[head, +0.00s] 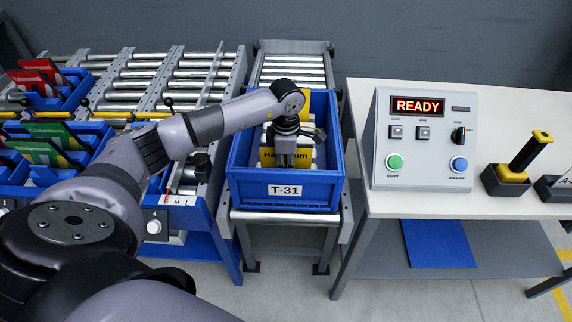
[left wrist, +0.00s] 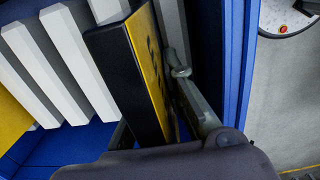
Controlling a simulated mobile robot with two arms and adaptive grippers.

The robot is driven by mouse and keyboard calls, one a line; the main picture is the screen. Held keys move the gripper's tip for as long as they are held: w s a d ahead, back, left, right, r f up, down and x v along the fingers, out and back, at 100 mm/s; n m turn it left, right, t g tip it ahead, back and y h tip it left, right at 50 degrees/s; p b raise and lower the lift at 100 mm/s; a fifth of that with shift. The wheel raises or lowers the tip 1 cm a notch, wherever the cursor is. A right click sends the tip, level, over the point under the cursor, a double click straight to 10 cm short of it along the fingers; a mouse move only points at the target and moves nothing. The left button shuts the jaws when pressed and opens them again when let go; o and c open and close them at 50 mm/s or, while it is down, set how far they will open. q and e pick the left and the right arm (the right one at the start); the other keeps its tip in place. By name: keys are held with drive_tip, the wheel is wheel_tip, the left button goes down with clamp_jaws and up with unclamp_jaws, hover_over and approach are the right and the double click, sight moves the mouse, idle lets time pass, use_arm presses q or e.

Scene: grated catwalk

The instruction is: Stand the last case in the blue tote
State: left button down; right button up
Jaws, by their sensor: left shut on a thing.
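The blue tote (head: 235,172) labelled T-31 stands on a roller stand in the middle of the head view. My left gripper (head: 285,160) reaches down into it and is shut on a yellow case (head: 267,158) with dark lettering, partly hidden by the gripper. In the left wrist view the case (left wrist: 130,75) shows a black edge and a yellow face, with one finger against that face. White and grey ribs (left wrist: 65,60) line the tote beside it. Whether the case touches the tote floor cannot be told. My right gripper is not in view.
Left of the tote are roller lanes (head: 140,75) and blue bins with green (head: 52,135) and red cases (head: 42,70). Right is a table (head: 430,206) with a READY control box (head: 424,150) and a yellow-black handled tool (head: 530,150). The tote's walls stand close around the gripper.

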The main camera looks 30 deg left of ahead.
use_arm(q)
drive_tip(key=c, duration=1.6)
unclamp_jaws()
drive_tip(key=shift+o, duration=0.7)
drive_tip(key=shift+o, duration=1.4)
drive_tip(key=shift+r+p, duration=2.4)
drive_tip(key=shift+r, duration=1.6)
